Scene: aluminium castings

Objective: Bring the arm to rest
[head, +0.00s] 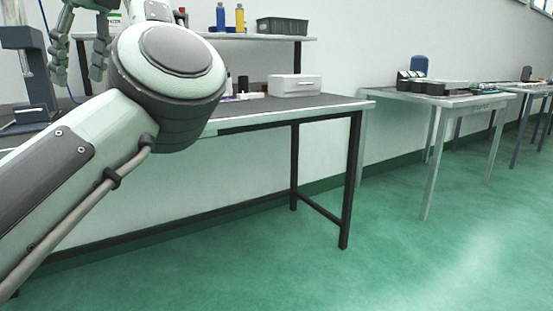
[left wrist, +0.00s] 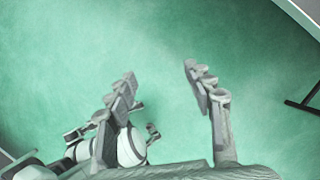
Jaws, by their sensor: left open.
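My left gripper (head: 79,78) is at the upper left of the head view, raised beside my bent arm. Its fingers are apart and point downward, with nothing between them. In the left wrist view the two fingers of this gripper (left wrist: 158,78) stand wide apart over bare green floor. My left arm's pale link and large round joint fill the left of the head view and hide part of the workbench.
A dark-framed workbench (head: 345,104) stands behind my arm with a white box (head: 294,86) on it. A shelf (head: 262,38) above carries bottles and a grey bin (head: 282,26). More tables (head: 455,100) stand at the right. Green floor (head: 330,275) is clear in front.

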